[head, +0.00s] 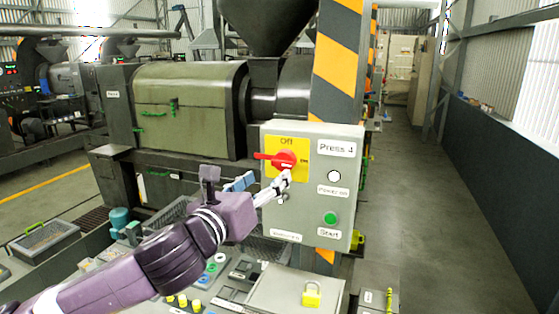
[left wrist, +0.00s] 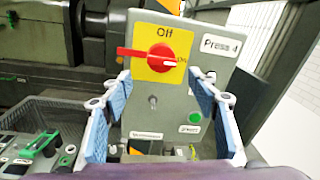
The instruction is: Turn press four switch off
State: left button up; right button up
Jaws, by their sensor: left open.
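The press four switch (head: 284,159) is a red rotary handle on a yellow plate, on the grey control box labelled Press 4 (head: 345,195). Its handle lies horizontal, with a white mark pointing right to "On"; "Off" is printed above. The switch also shows in the left wrist view (left wrist: 160,58). My left gripper (head: 264,185) is open and empty, just below and in front of the switch. In the left wrist view its blue-padded fingers (left wrist: 160,95) stand apart on either side below the handle. No contact with the handle is clear. My right gripper is not in view.
The aisle (head: 420,220) to the right is clear.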

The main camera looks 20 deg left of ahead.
aim_at(280, 164)
pick_arm(q)
jog(key=shift+w+d+r+p, duration=0.15)
jog(key=shift+w+p, duration=0.2)
jog(key=shift+w, duration=0.9)
jog(key=shift+w+d+r+p, duration=0.15)
jog(key=shift+w+p, duration=0.25)
jog(key=shift+w, duration=0.8)
jog(key=shift+w+d+r+p, duration=0.15)
jog(key=shift+w+p, duration=0.2)
jog(key=shift+w, duration=0.9)
jog(key=shift+f, duration=0.1)
jog(key=shift+c, duration=0.3)
jog(key=c, duration=1.1)
